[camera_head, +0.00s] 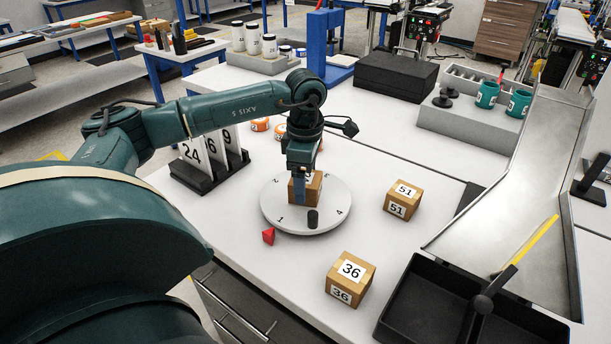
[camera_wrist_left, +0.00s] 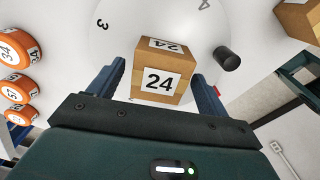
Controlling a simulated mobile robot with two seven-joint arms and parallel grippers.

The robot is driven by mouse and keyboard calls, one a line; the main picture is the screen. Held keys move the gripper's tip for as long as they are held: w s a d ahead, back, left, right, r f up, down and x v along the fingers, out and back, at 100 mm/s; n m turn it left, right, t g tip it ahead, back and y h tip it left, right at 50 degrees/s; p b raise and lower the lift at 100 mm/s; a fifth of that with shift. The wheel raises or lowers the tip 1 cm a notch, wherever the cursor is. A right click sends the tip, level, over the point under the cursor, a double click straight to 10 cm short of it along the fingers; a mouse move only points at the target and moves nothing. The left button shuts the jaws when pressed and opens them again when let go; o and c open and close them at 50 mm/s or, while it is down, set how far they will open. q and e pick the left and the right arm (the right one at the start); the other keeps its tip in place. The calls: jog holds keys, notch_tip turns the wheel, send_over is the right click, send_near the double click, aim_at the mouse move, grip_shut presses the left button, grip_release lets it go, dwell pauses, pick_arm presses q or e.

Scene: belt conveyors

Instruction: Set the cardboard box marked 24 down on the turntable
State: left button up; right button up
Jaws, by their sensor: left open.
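The cardboard box marked 24 (camera_head: 314,187) stands upright on the white round turntable (camera_head: 274,205), near its middle. In the left wrist view the box (camera_wrist_left: 162,80) shows its 24 labels between my two blue fingers, and the turntable (camera_wrist_left: 112,45) lies under it. My left gripper (camera_head: 304,186) is open around the box, pointing down; its fingers (camera_wrist_left: 155,88) stand either side with a visible gap at the right. The near finger hides part of the box in the head view. My right gripper is not in view.
A dark peg (camera_head: 313,219) stands on the turntable's front edge, with a red wedge (camera_head: 268,236) beside the disc. Boxes marked 51 (camera_head: 404,200) and 36 (camera_head: 350,279) stand to the right. A number-card rack (camera_head: 205,170) is left; a black tray (camera_head: 420,300) is front right.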

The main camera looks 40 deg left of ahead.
pick_arm(q)
notch_tip(320, 180, up, 12)
jog(key=shift+r+b, duration=0.2)
jog(key=shift+b, duration=0.25)
jog(key=shift+f, duration=0.1)
dwell(0.4)
